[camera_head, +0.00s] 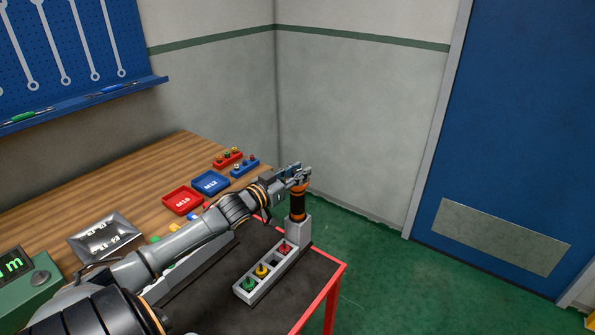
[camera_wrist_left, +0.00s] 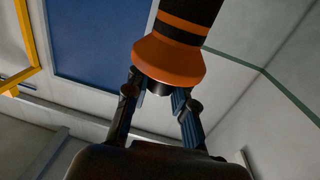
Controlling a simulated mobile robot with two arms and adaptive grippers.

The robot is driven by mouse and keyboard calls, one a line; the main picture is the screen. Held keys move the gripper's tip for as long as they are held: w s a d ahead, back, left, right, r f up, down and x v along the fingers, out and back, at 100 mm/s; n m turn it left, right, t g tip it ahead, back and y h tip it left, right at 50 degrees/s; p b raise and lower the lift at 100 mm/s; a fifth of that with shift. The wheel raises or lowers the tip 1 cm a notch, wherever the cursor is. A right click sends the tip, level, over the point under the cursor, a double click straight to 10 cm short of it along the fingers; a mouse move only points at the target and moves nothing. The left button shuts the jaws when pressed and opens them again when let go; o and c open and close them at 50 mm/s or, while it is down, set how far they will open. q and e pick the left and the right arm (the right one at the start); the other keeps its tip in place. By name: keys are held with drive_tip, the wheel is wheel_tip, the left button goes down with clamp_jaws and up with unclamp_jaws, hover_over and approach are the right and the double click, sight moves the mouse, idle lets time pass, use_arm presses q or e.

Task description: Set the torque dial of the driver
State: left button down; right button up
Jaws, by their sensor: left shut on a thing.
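The driver (camera_head: 297,206) is an orange and black cylinder standing upright in a grey holder (camera_head: 299,230) at the far corner of the dark-topped cart. My left gripper (camera_head: 298,177) is at its top end, shut on it. In the left wrist view the driver (camera_wrist_left: 169,58) shows its orange flared end, with a dark end part between the fingers of my left gripper (camera_wrist_left: 157,93). Dial markings cannot be read in either view. My right gripper is not in view.
The holder's slots carry green (camera_head: 249,283), yellow (camera_head: 262,269) and red (camera_head: 285,248) pieces. On the wooden bench are a red tray (camera_head: 181,201), a blue tray (camera_head: 210,182) and a green display box (camera_head: 30,284). Free floor lies right of the red-edged cart (camera_head: 337,285).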

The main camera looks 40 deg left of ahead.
use_arm(q)
drive_tip(key=shift+f+m+h+b, duration=0.1)
drive_tip(key=shift+m+h+b, duration=0.25)
drive_tip(key=shift+m+h, duration=0.4)
drive_tip(key=shift+h, duration=0.65)
drive_tip(key=c, duration=1.1)
unclamp_jaws()
drive_tip(key=shift+s+a, duration=0.3)
drive_tip(key=shift+s, duration=1.65)
drive_tip(key=shift+s+a, duration=0.3)
drive_tip(key=shift+s, duration=1.7)
drive_tip(key=shift+s+a, duration=0.3)
drive_tip(key=shift+s, duration=1.65)
